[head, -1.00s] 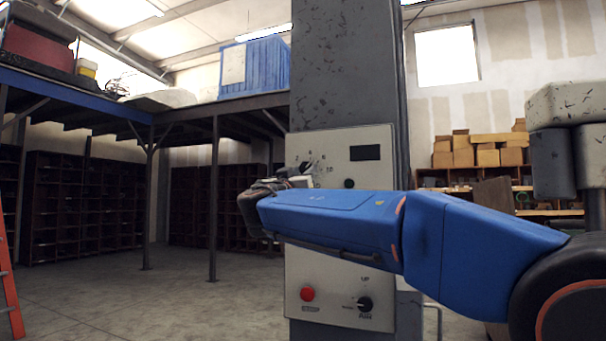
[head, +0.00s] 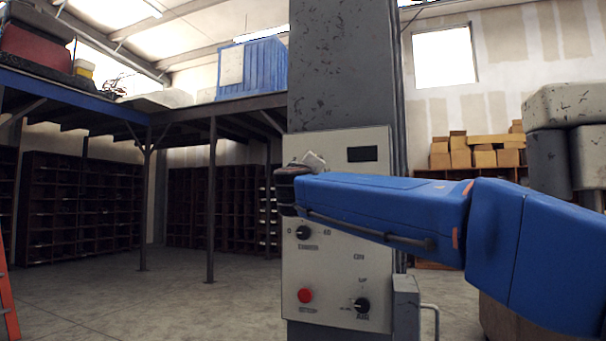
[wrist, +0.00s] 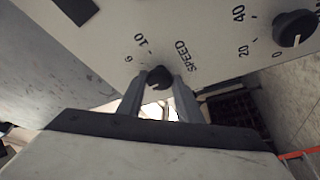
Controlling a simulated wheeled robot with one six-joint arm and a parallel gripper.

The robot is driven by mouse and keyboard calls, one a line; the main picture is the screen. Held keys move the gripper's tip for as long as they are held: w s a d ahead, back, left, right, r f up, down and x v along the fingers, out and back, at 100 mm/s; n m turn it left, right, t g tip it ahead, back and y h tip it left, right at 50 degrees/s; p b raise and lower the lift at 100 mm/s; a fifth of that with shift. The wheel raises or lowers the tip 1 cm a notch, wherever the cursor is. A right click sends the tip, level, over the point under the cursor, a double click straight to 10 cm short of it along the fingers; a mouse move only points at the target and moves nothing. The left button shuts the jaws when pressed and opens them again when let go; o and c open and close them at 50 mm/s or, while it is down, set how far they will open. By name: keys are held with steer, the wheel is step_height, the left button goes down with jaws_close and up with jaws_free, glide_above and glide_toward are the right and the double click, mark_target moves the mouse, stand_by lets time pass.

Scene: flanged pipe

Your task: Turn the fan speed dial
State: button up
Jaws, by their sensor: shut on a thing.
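The fan speed dial is a small dark round knob (wrist: 158,77) on a pale panel (head: 370,262), with the word SPEED and the numbers 6 and 10 beside it in the wrist view. My gripper (wrist: 159,92) is shut on this dial, one finger on each side of it. In the head view my arm hides the dial, and the end of my arm reaches the panel's upper left. The dial's pointer is too small to read.
A second black knob (wrist: 292,28) with a numbered scale sits below the speed dial; it also shows in the head view (head: 303,232). A red button (head: 305,296) and another black knob (head: 362,305) are lower. A dark display (head: 362,154) is above.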

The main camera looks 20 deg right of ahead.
steer(key=shift+r+n+g+y, duration=0.25)
steer(key=shift+n+g, duration=0.7)
steer(key=shift+n, duration=1.6)
steer(key=shift+r+n+g+y, duration=0.3)
steer(key=shift+n+g, duration=0.6)
steer(key=shift+n, duration=1.6)
steer(key=shift+r+n+g+y, duration=0.25)
steer(key=shift+n+g, duration=0.7)
steer(key=shift+n, duration=1.6)
steer(key=o, duration=1)
steer(key=shift+o, duration=0.2)
steer(key=v, duration=1.7)
steer(key=shift+a+r, duration=0.2)
steer(key=shift+a, duration=0.05)
